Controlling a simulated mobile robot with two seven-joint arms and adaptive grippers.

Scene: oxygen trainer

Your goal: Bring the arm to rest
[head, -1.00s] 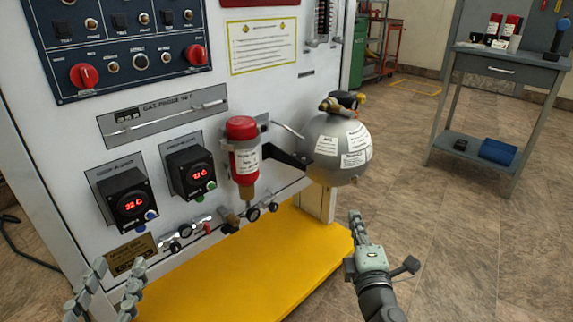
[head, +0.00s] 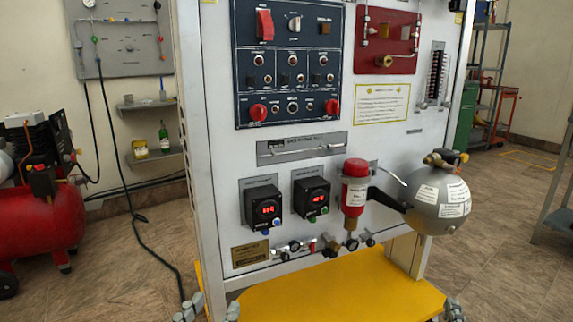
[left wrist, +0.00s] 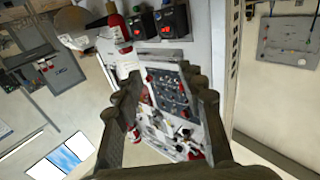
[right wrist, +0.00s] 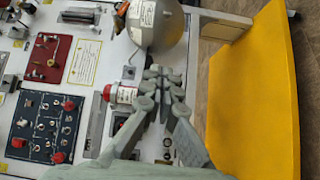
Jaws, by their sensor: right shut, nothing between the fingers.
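The oxygen trainer is a white upright panel (head: 222,120) with a dark blue control board (head: 292,95), a red-topped cylinder (head: 354,190) and a grey sphere (head: 438,205). My left gripper (head: 208,309) shows at the bottom edge of the head view, in front of the trainer's lower left. Its fingers are apart and empty in the left wrist view (left wrist: 160,125). My right gripper (head: 453,312) barely shows at the bottom right. In the right wrist view it (right wrist: 163,75) is shut and empty, with the sphere and cylinder beyond it. Contact with the trainer is not visible.
A yellow platform (head: 330,290) juts out at the trainer's foot. A red compressor (head: 35,220) stands at the left, with a dark hose (head: 130,200) running down to the floor. A grey table (head: 560,215) is at the right edge. Floor shows on both sides.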

